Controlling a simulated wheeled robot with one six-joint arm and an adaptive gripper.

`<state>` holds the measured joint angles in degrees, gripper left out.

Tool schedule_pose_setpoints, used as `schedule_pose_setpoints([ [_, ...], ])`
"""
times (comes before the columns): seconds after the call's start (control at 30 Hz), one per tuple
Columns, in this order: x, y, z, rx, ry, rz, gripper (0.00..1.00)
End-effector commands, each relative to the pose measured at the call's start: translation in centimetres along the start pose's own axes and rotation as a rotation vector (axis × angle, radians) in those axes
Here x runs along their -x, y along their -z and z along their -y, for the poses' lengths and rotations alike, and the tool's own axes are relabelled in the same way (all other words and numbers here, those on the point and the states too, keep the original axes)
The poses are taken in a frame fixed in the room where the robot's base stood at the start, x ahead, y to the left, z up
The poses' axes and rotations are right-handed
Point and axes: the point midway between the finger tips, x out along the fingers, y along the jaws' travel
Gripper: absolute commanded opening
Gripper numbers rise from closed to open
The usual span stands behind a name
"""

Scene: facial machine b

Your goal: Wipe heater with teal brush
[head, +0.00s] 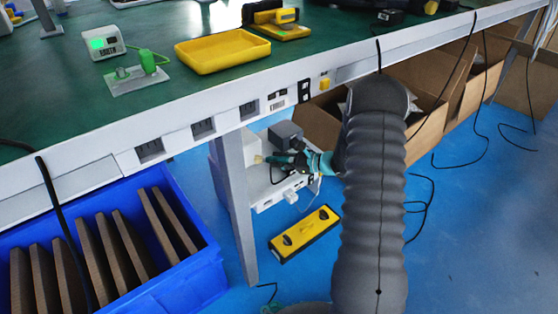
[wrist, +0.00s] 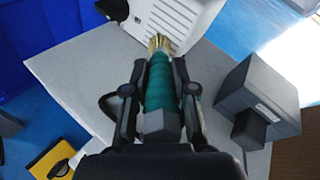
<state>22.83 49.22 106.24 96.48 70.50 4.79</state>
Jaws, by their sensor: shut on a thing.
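The teal brush (wrist: 160,85) is held lengthwise between the two fingers of my gripper (wrist: 158,78) in the wrist view. Its tan bristles point away from me and meet or nearly meet the lower edge of a white box with dark vent slits (wrist: 178,18), which looks like the heater. I cannot tell whether they touch. In the head view, my gripper (head: 300,160) and the teal brush (head: 277,159) are below the workbench, with the bristles beside the white box (head: 251,146), partly hidden by the table leg.
A dark grey box (wrist: 257,100) stands right of the brush on a light shelf (wrist: 75,75). A yellow-black case (head: 304,233) lies on the blue floor. The green workbench (head: 180,100) overhangs, its leg (head: 236,205) close by. A blue crate (head: 195,285) and cardboard boxes (head: 318,125) flank the area.

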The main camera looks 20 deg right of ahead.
Motion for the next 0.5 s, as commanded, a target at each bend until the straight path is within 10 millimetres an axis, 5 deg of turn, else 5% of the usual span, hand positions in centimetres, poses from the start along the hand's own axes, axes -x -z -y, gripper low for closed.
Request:
schedule_pose_setpoints([
  [0.5,-1.8,-1.6,-2.8,0.000,0.000,0.000,0.00],
])
